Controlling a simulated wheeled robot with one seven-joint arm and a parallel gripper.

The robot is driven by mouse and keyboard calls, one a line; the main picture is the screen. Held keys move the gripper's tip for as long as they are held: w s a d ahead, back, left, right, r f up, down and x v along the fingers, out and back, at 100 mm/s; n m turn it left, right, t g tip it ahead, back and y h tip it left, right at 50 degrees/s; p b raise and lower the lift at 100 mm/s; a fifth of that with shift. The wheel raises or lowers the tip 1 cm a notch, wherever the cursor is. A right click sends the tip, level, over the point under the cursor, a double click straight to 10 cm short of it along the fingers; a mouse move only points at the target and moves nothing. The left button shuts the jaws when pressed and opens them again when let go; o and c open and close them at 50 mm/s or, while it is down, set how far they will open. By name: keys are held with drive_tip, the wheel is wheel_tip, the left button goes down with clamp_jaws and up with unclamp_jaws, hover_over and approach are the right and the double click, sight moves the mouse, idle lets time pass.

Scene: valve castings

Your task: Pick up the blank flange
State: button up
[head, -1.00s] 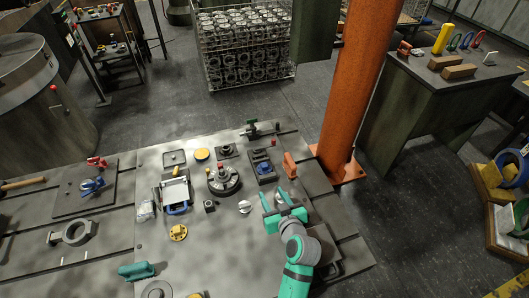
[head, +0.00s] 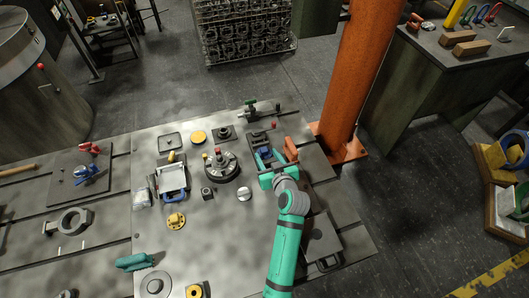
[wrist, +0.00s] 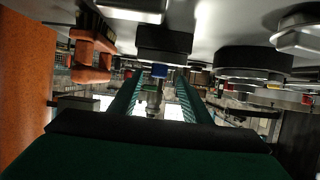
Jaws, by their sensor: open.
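My gripper (head: 266,160) is open, low over the right part of the grey worktable (head: 250,225). Its green fingers reach beside a dark block with a blue part (head: 264,153). In the wrist view the fingers (wrist: 158,82) are spread, with a blue-topped metal part (wrist: 153,76) seen between them; I cannot tell whether they touch it. I cannot tell for sure which piece is the blank flange.
A round dark casting (head: 221,169) stands left of my gripper. An orange block (head: 290,148) and the orange post (head: 355,85) are close on its right. A small green-handled valve (head: 252,110) is behind. The table's front middle is mostly clear.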

sight(265, 152)
drive_tip(key=shift+x, duration=2.55)
drive_tip(key=shift+w+d+r, duration=0.1)
clamp_jaws()
